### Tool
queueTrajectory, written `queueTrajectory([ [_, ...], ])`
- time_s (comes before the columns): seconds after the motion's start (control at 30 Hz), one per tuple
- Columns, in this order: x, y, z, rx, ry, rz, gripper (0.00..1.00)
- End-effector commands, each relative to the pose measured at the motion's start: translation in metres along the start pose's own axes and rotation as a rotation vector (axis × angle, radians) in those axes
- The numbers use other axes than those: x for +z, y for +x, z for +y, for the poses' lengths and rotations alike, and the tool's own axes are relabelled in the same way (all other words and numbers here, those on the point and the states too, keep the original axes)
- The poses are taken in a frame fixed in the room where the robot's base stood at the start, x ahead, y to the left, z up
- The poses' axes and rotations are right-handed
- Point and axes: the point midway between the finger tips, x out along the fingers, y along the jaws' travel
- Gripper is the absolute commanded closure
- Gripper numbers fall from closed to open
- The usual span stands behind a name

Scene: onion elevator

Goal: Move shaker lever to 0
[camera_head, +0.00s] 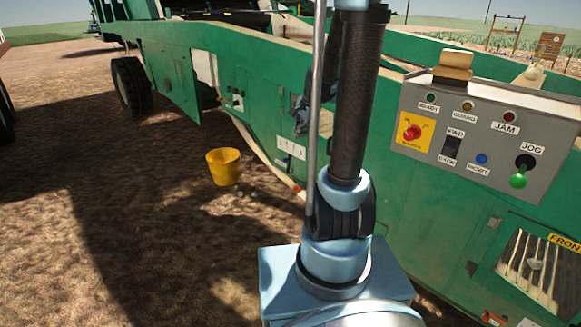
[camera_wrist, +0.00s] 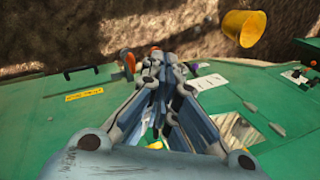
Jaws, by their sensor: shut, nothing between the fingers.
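My gripper (camera_wrist: 165,68) fills the middle of the wrist view, its fingers closed together with nothing between them. In the head view the gripper (camera_head: 301,122) is partly hidden behind my arm, close to the green machine side. An orange-red knob (camera_wrist: 128,62) shows just left of the fingertips in the wrist view. It may be the shaker lever, but I cannot tell for sure. A white marked plate (camera_wrist: 211,81) lies right of the fingers. In the head view a white plate with several marks (camera_head: 291,143) sits below the gripper. I cannot read the lever's setting.
A yellow bucket (camera_head: 224,167) is on the dirt beside the machine. An open green door (camera_head: 181,85) stands at the left. The ground at lower left is clear.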

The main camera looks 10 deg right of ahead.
Motion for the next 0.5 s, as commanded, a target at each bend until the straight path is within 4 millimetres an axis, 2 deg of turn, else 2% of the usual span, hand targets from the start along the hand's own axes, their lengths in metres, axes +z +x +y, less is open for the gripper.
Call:
queueTrajectory([
  [0.03,-0.007,0.010,-0.011,-0.010,0.047,-0.003,1.00],
  [0.2,-0.030,0.043,-0.041,-0.046,0.217,-0.014,1.00],
  [0.5,-0.070,0.109,-0.082,-0.104,0.517,-0.046,1.00],
])
